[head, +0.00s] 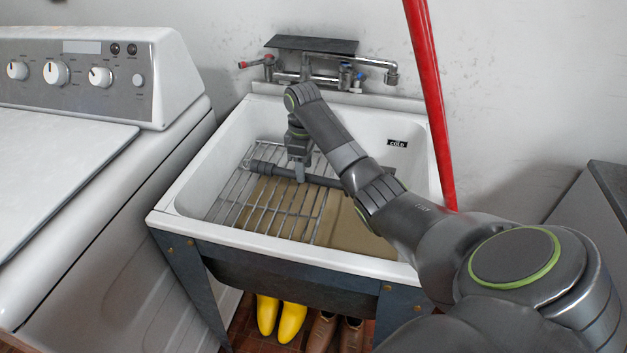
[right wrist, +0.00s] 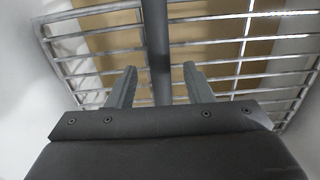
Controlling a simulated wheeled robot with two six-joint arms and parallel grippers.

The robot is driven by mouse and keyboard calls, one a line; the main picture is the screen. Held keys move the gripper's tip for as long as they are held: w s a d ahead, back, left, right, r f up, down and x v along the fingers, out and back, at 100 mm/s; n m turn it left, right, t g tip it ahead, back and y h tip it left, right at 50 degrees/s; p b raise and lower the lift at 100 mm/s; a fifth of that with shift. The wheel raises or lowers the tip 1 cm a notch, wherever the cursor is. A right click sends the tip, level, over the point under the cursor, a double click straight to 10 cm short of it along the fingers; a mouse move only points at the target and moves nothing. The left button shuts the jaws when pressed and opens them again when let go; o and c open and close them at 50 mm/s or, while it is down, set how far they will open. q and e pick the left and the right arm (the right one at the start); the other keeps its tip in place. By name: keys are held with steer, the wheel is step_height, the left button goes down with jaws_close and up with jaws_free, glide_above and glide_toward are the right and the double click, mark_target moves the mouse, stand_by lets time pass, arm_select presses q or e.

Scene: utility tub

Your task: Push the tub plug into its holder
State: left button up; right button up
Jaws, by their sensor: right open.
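A long dark grey rod (head: 268,167) lies across the wire rack inside the white utility tub (head: 190,222); it may be the tub plug, but I cannot tell for sure. It also shows in the right wrist view (right wrist: 157,40), running up the picture between the fingers. My right gripper (head: 300,177) points down into the tub at the rod's middle. In the right wrist view its two fingers (right wrist: 159,72) are apart, one on each side of the rod. I cannot tell whether they touch it. My arm hides part of the rod's right side. I cannot make out a holder. My left gripper is not in view.
The wire rack (head: 240,205) covers the tub's left part, above a tan bottom (head: 345,225). The faucet (head: 305,70) is on the back wall. A red pole (head: 430,100) stands at the tub's right. A washing machine (head: 110,240) stands left; yellow boots (head: 280,318) are below.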

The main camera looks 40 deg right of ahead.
step_height(320, 180, down, 2)
steer(key=shift+f, duration=0.15)
jaws_close()
stand_by(0.3)
